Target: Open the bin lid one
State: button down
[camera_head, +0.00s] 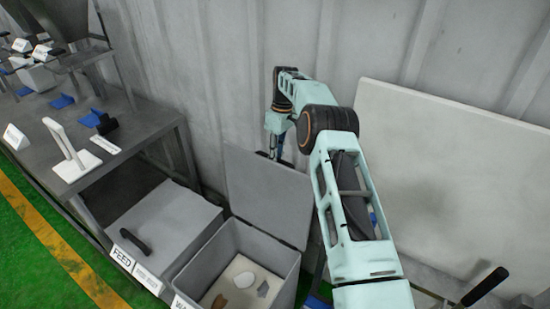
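Two grey bins stand side by side. The left bin, labelled FEED, has its grey lid (165,228) down, with a black handle (134,241) on it. The right bin (230,245), with a partly cut-off label starting "WA", is open. Its lid (268,195) stands nearly upright at the back. Inside lie several flat pieces, one white, one brown and one grey. My gripper (276,146) points down behind the top edge of the raised lid. Its fingertips are hidden by the lid, so I cannot tell whether it touches the lid or is open.
A metal table (125,150) on the left holds a white stand (68,155), blue scoops and small signs. A corrugated wall (200,70) runs close behind the bins. A large pale panel (455,180) is at the right. Green floor with a yellow stripe (60,250) lies front left.

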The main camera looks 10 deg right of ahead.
jog(key=shift+s+d+f, duration=0.1)
jog(key=shift+s+f, duration=0.15)
jog(key=shift+f, duration=0.25)
jog(key=c, duration=2.3)
grip_release()
jog(key=o, duration=0.5)
jog(key=shift+w, duration=0.2)
jog(key=shift+r, duration=0.2)
jog(key=shift+w+r, duration=0.1)
jog(key=shift+r, duration=0.1)
jog(key=shift+w+d+r, duration=0.15)
jog(key=shift+r, duration=1)
jog(key=shift+w+d+r, duration=0.1)
jog(key=shift+r, duration=1.05)
jog(key=shift+w+d+r, duration=0.15)
jog(key=shift+r, duration=1)
